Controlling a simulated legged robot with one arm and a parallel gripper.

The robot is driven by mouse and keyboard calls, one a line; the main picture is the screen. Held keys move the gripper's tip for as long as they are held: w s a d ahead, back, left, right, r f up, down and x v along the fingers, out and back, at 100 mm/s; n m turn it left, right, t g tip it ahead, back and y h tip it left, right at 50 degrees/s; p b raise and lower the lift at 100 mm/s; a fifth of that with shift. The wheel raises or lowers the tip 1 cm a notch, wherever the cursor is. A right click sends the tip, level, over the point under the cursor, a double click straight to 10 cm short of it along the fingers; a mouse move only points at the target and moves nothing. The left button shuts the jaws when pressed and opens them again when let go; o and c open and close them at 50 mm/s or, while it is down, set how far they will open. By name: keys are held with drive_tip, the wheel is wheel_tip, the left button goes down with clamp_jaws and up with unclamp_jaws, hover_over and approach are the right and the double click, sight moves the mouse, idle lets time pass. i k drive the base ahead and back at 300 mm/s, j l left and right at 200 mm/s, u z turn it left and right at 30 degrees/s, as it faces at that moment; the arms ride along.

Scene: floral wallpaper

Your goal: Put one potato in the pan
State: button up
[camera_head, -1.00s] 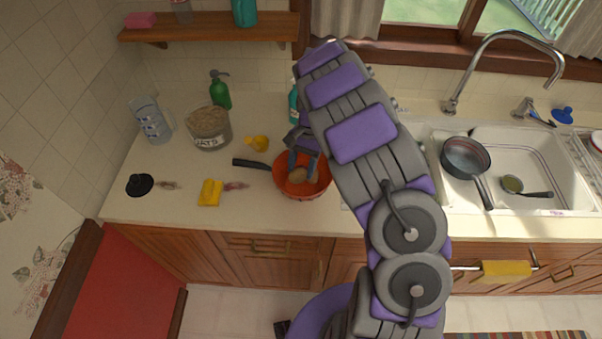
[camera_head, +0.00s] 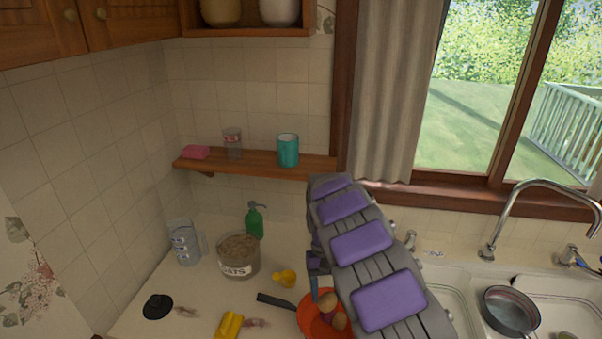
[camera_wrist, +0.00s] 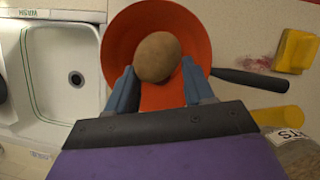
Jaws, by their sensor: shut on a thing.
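The orange pan (camera_head: 308,322) stands on the counter at the bottom of the head view, with its dark handle (camera_head: 274,302) to the left. In the wrist view the pan (camera_wrist: 180,25) lies behind a brown potato (camera_wrist: 157,57). My gripper (camera_wrist: 160,78) has its blue fingers on both sides of this potato and is shut on it. In the head view a potato (camera_head: 328,302) shows beside a blue finger, over the pan. A second brown roundish shape (camera_head: 339,321) shows just below it. My arm hides the pan's right side. I cannot tell how high the potato is held.
A jar of oats (camera_head: 238,257), a green soap bottle (camera_head: 254,220), a clear pitcher (camera_head: 184,243) and a yellow sponge (camera_head: 229,325) stand or lie left of the pan. The sink (camera_head: 570,318) with a dark pot (camera_head: 510,311) is at right. A wooden shelf (camera_head: 255,168) hangs above.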

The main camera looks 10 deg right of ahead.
sight(503, 316)
drive_tip(key=k+l+z, duration=0.1)
drive_tip(key=l, duration=1.45)
